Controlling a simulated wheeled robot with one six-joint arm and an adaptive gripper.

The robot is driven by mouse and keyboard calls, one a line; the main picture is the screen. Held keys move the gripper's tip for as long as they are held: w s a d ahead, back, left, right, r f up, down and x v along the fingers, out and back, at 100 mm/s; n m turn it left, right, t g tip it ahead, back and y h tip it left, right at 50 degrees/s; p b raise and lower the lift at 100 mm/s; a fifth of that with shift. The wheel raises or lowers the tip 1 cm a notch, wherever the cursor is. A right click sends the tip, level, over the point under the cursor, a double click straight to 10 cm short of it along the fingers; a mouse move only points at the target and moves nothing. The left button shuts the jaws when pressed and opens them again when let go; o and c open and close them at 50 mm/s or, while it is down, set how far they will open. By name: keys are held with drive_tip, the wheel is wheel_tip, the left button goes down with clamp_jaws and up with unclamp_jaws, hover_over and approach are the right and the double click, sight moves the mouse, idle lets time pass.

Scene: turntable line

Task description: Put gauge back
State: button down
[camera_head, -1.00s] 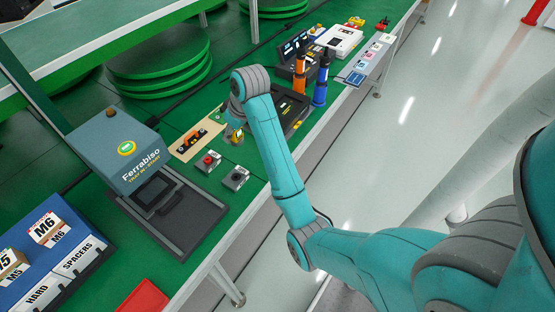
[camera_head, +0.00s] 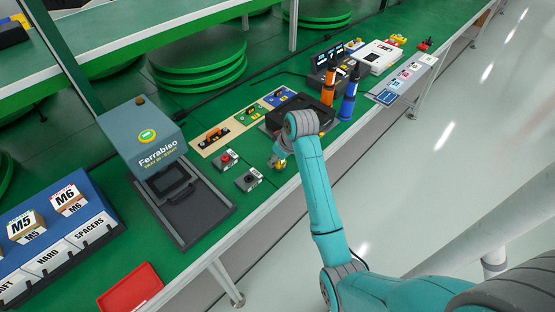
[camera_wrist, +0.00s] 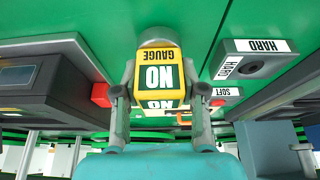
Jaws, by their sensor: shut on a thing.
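My gripper (camera_wrist: 160,100) is shut on a yellow block-shaped gauge (camera_wrist: 157,78) with a white label reading "NO" and "GAUGE", upside down in the wrist view. A grey round part of it shows beyond the block. In the head view my gripper (camera_head: 279,163) is near the bench's front edge, right of the button boxes; my wrist hides most of the gauge. The gauge board (camera_head: 209,150) lies behind, with tan, green and blue sections. An orange-handled gauge (camera_head: 215,134) sits on the tan section; small items sit on the green and blue ones.
The SOFT box (camera_head: 226,161) with a red button and the HARD box (camera_head: 249,180) stand left of my gripper. A black case (camera_head: 296,108) lies behind my wrist. Orange (camera_head: 328,85) and blue (camera_head: 349,97) upright tools stand to the right. The Ferrabiso machine (camera_head: 152,140) is left.

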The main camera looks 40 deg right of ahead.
drive_tip(key=shift+f, duration=0.4)
drive_tip(key=shift+f, duration=0.1)
drive_tip(key=c, duration=0.7)
unclamp_jaws()
drive_tip(key=shift+o, duration=0.2)
